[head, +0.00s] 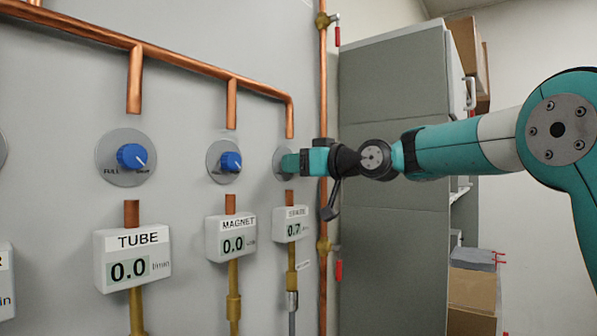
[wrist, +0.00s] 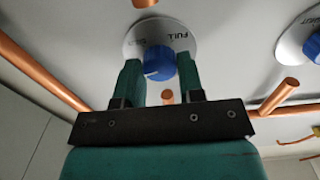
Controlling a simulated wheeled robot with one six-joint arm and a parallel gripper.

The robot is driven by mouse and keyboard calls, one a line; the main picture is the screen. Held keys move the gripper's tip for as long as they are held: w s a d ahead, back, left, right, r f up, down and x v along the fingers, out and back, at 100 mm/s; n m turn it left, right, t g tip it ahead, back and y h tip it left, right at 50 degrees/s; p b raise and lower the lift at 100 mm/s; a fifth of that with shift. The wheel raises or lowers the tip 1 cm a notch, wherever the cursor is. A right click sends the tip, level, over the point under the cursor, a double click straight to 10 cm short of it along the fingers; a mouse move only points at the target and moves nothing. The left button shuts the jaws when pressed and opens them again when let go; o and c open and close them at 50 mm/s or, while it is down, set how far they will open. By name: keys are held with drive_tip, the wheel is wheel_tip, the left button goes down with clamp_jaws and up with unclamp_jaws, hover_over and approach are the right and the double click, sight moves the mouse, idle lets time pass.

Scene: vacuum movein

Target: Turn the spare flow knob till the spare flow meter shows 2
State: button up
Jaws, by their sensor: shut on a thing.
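The spare flow knob is a blue knob (wrist: 160,62) on a round plate (wrist: 183,28) marked FULL, in the wrist view. In the head view my gripper hides the knob, and only part of the plate (head: 279,163) shows. My gripper (wrist: 160,78) has one finger on each side of the knob and is shut on it. In the head view my gripper (head: 291,163) reaches the wall from the right. The spare flow meter (head: 292,224) is a small white box below the knob. Its small display seems to read 0.7.
The MAGNET knob (head: 231,161) and meter (head: 231,238), reading 0.0, are left of my gripper. The TUBE knob (head: 131,157) and meter (head: 131,260), also 0.0, are farther left. A vertical copper pipe (head: 323,100) runs close by my gripper. A grey cabinet (head: 392,250) stands behind my arm.

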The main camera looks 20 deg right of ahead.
drive_tip(key=n+b, duration=1.4)
drive_tip(key=n, duration=0.7)
drive_tip(key=shift+n, duration=0.3)
idle(0.4)
drive_tip(key=o, duration=0.9)
drive_tip(key=b+v, duration=0.4)
drive_tip(key=v, duration=1.3)
drive_tip(key=shift+s+d, duration=0.1)
